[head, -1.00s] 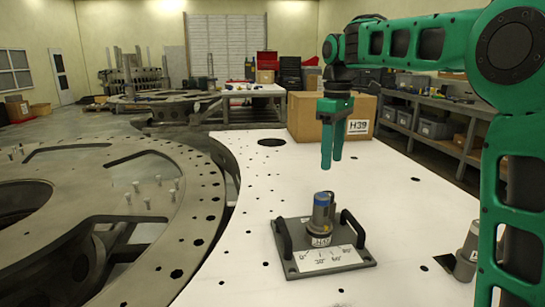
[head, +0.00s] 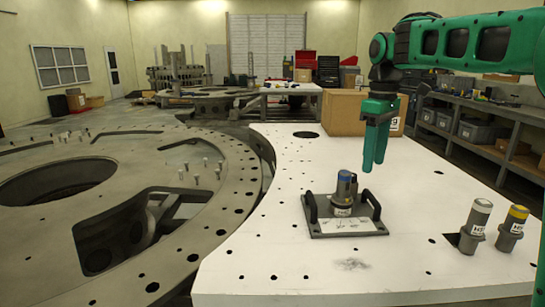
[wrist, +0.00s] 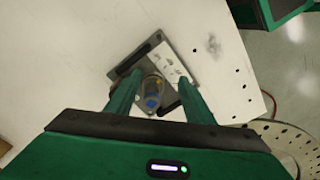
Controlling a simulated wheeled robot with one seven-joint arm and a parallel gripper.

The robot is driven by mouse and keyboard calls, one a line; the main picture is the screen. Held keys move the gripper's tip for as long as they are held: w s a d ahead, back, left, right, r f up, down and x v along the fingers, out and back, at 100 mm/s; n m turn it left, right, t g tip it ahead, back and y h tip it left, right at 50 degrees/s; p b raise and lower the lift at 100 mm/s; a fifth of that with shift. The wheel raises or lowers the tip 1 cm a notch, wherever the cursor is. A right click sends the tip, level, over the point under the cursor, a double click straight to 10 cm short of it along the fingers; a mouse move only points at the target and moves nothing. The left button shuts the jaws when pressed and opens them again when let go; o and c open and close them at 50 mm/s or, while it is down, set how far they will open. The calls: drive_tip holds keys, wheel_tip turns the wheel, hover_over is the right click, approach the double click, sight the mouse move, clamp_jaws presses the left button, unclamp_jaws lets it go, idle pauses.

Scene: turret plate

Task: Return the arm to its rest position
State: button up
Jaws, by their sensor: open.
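My gripper (head: 374,160) hangs from my green arm, fingers pointing down, above the white table plate (head: 280,215). Its two fingers are apart with nothing between them in the head view. A blue-topped grey cylinder (head: 344,188) stands upright on a dark base plate with two handles (head: 350,232), below and a little left of the fingers. In the wrist view the cylinder (wrist: 152,95) shows far below, between the fingers (wrist: 155,100). The gripper does not touch it.
Two more cylinders, one pale-topped (head: 477,222) and one yellow-topped (head: 514,225), stand at the plate's right. A cardboard box (head: 345,112) stands at the back. A large round metal ring (head: 225,195) lies to the left. The plate's front is clear.

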drive_tip(key=s+d+f+m, duration=0.3)
drive_tip(key=s+d+m, duration=0.15)
drive_tip(key=s, duration=0.35)
drive_tip(key=s+d+f+m, duration=0.35)
drive_tip(key=s+d, duration=0.25)
drive_tip(key=s, duration=0.2)
drive_tip(key=s+d+f+m, duration=0.2)
drive_tip(key=s+f, duration=0.4)
drive_tip(key=s, duration=0.4)
drive_tip(key=s+d+f+m, duration=0.2)
drive_tip(key=s+f+m, duration=0.3)
drive_tip(key=s, duration=0.5)
drive_tip(key=shift+s+d+f+m, duration=0.3)
drive_tip(key=shift+d+f, duration=0.05)
drive_tip(key=shift+f, duration=0.5)
